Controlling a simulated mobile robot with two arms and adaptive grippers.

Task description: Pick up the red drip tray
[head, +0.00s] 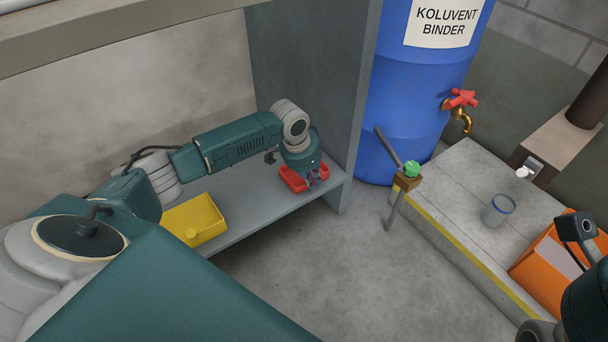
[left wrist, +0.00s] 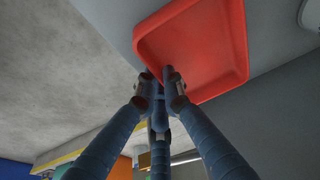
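The red drip tray (head: 291,181) sits on the grey low shelf, toward its right end. My left gripper (head: 313,178) is over the tray's near right edge. In the left wrist view the tray (left wrist: 205,45) fills the upper middle. The blue fingers of the left gripper (left wrist: 160,82) come together at the tray's rim, with one tip over its inside, and look shut on it. The exact contact is partly hidden by the fingers. Part of my right arm shows at the lower right of the head view, but its gripper does not.
A yellow bin (head: 205,222) stands on the grey shelf (head: 262,215), left of the tray. A grey upright panel (head: 352,130) closes the right end. The floor between is clear.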

